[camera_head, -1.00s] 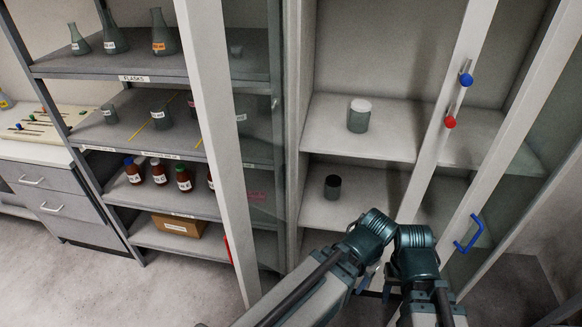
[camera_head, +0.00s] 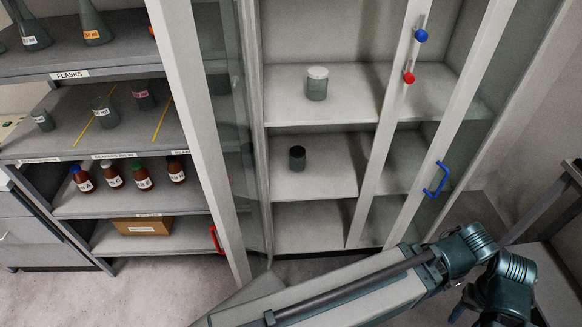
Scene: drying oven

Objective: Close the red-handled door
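The red-handled door (camera_head: 186,110) is a glass door with a pale frame, standing open on the left side of the cabinet. Its red handle (camera_head: 216,240) shows low on the frame's left side. The blue-handled door (camera_head: 464,110) stands open on the right, with its blue handle (camera_head: 435,180) on the frame. Neither gripper's fingers can be made out in the view.
The cabinet's shelves (camera_head: 300,217) hold a white-lidded jar (camera_head: 317,84) and a dark jar (camera_head: 297,158). A pale upright (camera_head: 392,120) carries a blue knob (camera_head: 421,35) and a red knob (camera_head: 409,77). A rack (camera_head: 60,160) with flasks and bottles stands at left. A table (camera_head: 560,215) is at right.

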